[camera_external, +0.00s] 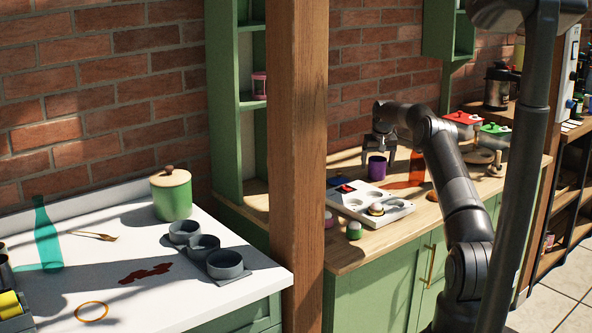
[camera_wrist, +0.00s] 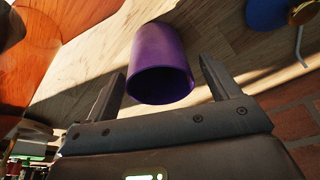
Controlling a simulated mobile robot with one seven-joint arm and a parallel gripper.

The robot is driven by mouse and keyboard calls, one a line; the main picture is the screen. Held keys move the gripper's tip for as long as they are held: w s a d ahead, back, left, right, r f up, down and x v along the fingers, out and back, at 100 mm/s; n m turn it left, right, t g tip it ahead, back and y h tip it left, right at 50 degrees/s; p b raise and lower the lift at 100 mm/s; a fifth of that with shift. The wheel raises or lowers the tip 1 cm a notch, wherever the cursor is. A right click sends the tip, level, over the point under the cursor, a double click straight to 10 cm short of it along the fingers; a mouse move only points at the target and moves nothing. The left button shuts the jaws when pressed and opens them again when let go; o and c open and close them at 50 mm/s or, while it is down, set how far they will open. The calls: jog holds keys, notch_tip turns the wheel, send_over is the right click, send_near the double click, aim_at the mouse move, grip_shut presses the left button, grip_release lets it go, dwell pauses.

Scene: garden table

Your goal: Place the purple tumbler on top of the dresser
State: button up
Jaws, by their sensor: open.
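The purple tumbler (camera_external: 377,168) stands on the wooden top of the green dresser (camera_external: 372,243), near the brick wall. In the wrist view the tumbler (camera_wrist: 161,62) lies between my two fingers with its dark mouth facing the camera. My gripper (camera_external: 379,152) is open, just above and around the tumbler in the external view. In the wrist view a gap shows between the tumbler and each finger of the gripper (camera_wrist: 166,88). I cannot tell whether a finger touches it at the far side.
A white tray with round wells (camera_external: 370,203) lies in front of the tumbler. An orange translucent object (camera_external: 416,167) stands to its right.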

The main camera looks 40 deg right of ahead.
jog(key=v, duration=1.2)
jog(key=s+a+r+n, duration=0.1)
jog(key=s+a+r, duration=0.1)
jog(key=a+r, duration=0.5)
jog(key=s+a+r+n, duration=0.1)
jog(key=a+r, duration=0.4)
jog(key=a, duration=0.5)
jog(key=s+a+r+n+t, duration=0.1)
jog(key=s+a+r, duration=0.2)
jog(key=s+a, duration=0.35)
jog(key=s+a+r+n, duration=0.1)
jog(key=s+a+r, duration=0.2)
jog(key=s+a, duration=0.3)
jog(key=s+a+f+n+t, duration=0.1)
jog(key=s+a, duration=0.9)
jog(key=s, duration=0.4)
jog(key=s+a+f, duration=0.2)
jog(key=s+f, duration=0.2)
jog(key=s, duration=0.3)
jog(key=s+a+f+n+t+y, duration=0.1)
jog(key=s+a+f, duration=0.1)
jog(key=s+f, duration=0.2)
jog(key=s, duration=0.3)
jog(key=shift+s+a+y, duration=0.3)
jog(key=shift+s+a, duration=0.05)
jog(key=shift+a, duration=0.05)
